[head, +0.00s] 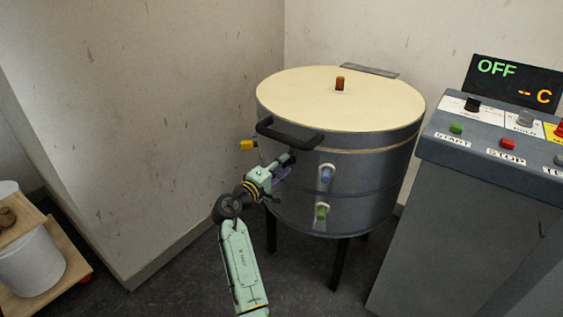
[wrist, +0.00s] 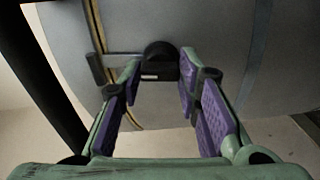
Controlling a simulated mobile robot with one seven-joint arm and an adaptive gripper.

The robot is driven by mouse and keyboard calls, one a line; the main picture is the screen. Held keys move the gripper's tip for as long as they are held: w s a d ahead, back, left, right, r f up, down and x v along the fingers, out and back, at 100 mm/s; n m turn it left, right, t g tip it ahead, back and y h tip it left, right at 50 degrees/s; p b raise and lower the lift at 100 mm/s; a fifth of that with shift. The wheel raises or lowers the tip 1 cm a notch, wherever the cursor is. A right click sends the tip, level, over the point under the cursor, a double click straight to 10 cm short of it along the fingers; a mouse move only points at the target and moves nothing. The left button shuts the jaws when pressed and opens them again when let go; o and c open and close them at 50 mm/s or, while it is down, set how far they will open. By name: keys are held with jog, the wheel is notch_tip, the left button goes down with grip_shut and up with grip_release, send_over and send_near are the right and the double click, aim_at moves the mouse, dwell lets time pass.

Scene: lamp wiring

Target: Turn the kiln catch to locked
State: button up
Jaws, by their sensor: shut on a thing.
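The kiln (head: 340,175) is a grey drum with a cream lid, standing on dark legs; its lid is down. My gripper (head: 285,163) is at the kiln's front left side, below the black lid handle (head: 290,134). In the wrist view its two purple-padded fingers (wrist: 160,74) are on either side of a black round knob (wrist: 160,57) with a white mark, apparently the catch, and are shut on it. A thin bar (wrist: 124,54) runs left from the knob across the yellowish seam to a dark block (wrist: 96,68). In the head view my gripper hides the catch.
A yellow tab (head: 247,145) sticks out left of the kiln. Blue (head: 326,174) and green (head: 321,212) plugs sit on its front. A control console (head: 470,190) with a display reading OFF stands at right. A wooden cart (head: 45,275) with a white bucket is at left.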

jog(key=shift+n+p, duration=0.35)
jog(key=shift+n, duration=0.35)
jog(key=o, duration=1.1)
jog(key=shift+o, duration=0.2)
jog(key=shift+a, duration=0.1)
jog(key=v, duration=1.2)
